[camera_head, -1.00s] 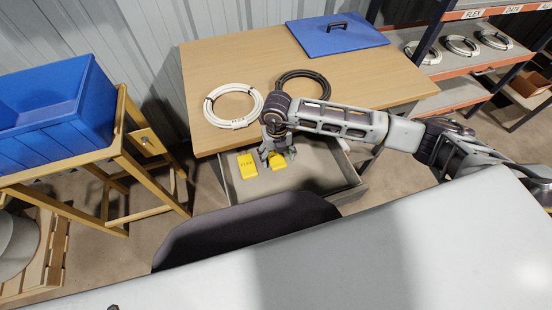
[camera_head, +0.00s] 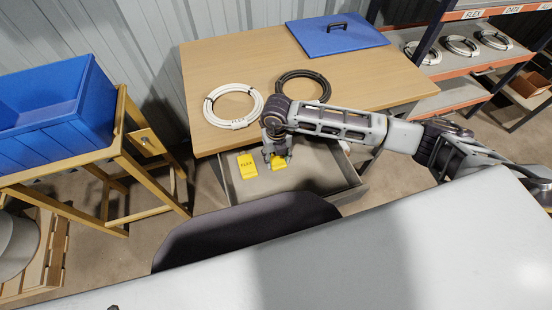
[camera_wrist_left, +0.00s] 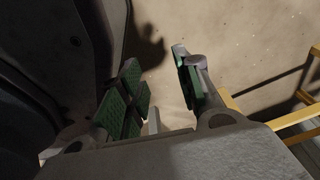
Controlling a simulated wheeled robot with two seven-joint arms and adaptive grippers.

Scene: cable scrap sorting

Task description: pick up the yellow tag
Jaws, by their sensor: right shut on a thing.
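Two yellow tags are in the open drawer of the wooden table. The left yellow tag (camera_head: 247,166) lies flat on the drawer floor, with dark lettering that looks like FLEX. The right yellow tag (camera_head: 279,162) is partly hidden by my right gripper (camera_head: 278,158), which points down into the drawer and is shut on it. I cannot tell whether this tag is clear of the drawer floor. My left gripper (camera_wrist_left: 160,82) shows in the left wrist view, its green-padded fingers apart with nothing between them.
The grey drawer (camera_head: 322,166) juts out below the table top (camera_head: 222,62). A white cable coil (camera_head: 233,106) and a black one (camera_head: 303,85) lie above it. A blue bin (camera_head: 50,120) is at left.

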